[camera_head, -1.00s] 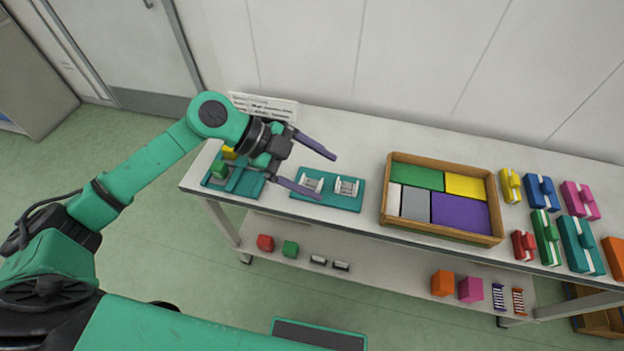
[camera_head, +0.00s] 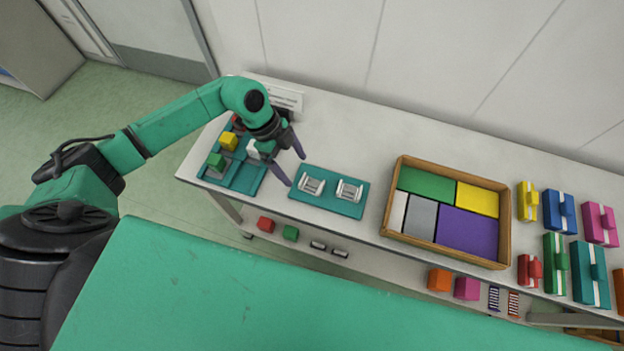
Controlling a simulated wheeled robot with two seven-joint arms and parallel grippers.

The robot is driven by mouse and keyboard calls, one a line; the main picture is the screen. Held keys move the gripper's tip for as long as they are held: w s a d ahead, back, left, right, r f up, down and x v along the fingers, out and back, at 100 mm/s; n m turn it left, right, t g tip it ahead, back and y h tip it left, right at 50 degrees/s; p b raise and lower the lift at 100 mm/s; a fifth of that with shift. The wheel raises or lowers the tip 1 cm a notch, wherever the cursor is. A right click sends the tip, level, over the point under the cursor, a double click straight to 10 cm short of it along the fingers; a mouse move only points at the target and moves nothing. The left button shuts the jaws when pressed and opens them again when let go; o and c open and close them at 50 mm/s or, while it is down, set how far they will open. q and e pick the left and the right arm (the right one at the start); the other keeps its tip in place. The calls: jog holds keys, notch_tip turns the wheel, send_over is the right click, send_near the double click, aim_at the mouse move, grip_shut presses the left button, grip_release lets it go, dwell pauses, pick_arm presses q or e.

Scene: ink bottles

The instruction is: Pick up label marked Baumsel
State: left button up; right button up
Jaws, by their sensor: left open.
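No label with readable Baumsel lettering shows. A white sign (camera_head: 285,97) stands at the back left of the table, partly behind my left arm; its print is too small to read. Two small white-and-grey holders, a left one (camera_head: 311,186) and a right one (camera_head: 349,191), sit on a teal mat (camera_head: 330,204). My left gripper (camera_head: 296,170) is open and empty, above the table between the teal tray (camera_head: 245,178) and the mat, its fingers pointing right and down. My right gripper is out of view.
The teal tray at the left end holds a yellow block (camera_head: 229,140), a green block (camera_head: 215,160) and others. A wooden box (camera_head: 394,205) with coloured panels stands mid-table. Coloured bound blocks (camera_head: 553,262) fill the right. A lower shelf holds small blocks (camera_head: 266,225).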

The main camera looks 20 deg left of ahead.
aim_at(302, 179)
pick_arm(q)
jog(key=p+x, duration=0.1)
jog(key=x, duration=0.3)
jog(key=shift+w+d+f+p, duration=0.1)
jog(key=shift+w+f+p, duration=0.1)
jog(key=shift+f+p, duration=0.15)
jog(key=shift+s+d+f, duration=0.1)
jog(key=shift+s+f, duration=0.05)
jog(key=shift+f, duration=0.25)
jog(key=c, duration=1.4)
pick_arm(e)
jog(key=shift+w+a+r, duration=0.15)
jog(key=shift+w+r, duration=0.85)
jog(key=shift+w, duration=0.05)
